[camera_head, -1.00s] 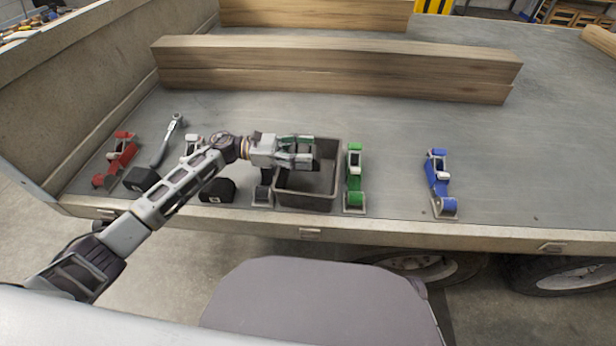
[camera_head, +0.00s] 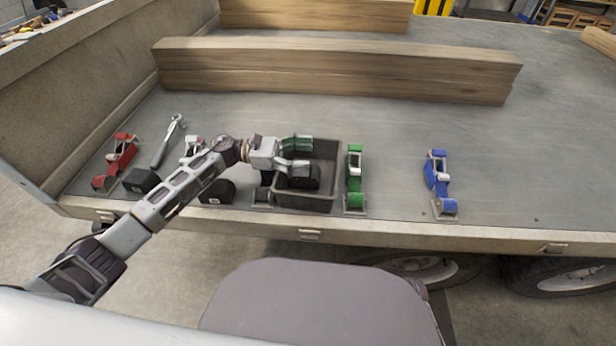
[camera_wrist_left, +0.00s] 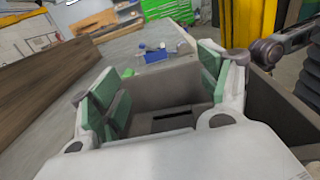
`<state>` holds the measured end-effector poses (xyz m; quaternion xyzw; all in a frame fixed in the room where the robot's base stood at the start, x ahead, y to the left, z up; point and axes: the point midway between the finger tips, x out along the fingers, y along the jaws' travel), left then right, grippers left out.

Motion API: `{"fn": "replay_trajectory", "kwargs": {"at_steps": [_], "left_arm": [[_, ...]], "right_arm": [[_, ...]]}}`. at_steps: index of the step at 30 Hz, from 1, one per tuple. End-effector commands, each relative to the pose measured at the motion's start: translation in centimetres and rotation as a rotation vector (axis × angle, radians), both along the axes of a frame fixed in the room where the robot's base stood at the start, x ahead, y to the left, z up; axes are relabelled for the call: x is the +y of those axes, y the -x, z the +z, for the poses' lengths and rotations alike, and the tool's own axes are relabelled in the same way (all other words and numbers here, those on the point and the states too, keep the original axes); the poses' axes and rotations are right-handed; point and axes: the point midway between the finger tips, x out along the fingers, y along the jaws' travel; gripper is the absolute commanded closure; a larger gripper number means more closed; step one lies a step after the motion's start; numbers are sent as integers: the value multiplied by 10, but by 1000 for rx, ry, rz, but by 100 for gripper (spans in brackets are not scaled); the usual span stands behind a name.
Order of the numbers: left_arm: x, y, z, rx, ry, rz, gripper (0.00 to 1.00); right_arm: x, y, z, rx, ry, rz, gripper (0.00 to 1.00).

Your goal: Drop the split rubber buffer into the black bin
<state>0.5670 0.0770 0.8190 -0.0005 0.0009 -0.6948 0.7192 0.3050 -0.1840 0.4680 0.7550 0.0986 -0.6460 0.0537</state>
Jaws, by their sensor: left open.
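The black bin (camera_head: 322,203) stands near the front edge of the trailer bed, open at the top. My left gripper (camera_head: 296,158) is over the bin with its green-padded fingers spread apart. A black block, which looks like the rubber buffer (camera_head: 305,181), shows inside the bin's outline below the fingers; its split cannot be made out, nor whether it rests on the bin floor. In the left wrist view the gap between the fingers (camera_wrist_left: 165,95) is empty, with the bin's inside (camera_wrist_left: 170,92) beyond. My right gripper is not in view.
Two other black blocks (camera_head: 142,180) (camera_head: 216,191) lie left of the bin, partly by my arm. Red (camera_head: 116,160), green (camera_head: 354,180) and blue (camera_head: 440,183) ratchet straps and a wrench (camera_head: 167,140) lie on the bed. Timber (camera_head: 335,70) lies behind.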

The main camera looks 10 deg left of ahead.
Motion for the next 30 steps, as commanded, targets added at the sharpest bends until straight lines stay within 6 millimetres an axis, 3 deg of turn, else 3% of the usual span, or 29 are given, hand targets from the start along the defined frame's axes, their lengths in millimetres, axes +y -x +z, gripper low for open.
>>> {"fn": "replay_trajectory", "kwargs": {"at_steps": [11,30], "left_arm": [[23,1,-1,1,-1,1,23],[109,3,0,0,0,2,23]], "right_arm": [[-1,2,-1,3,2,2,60],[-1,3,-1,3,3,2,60]]}}
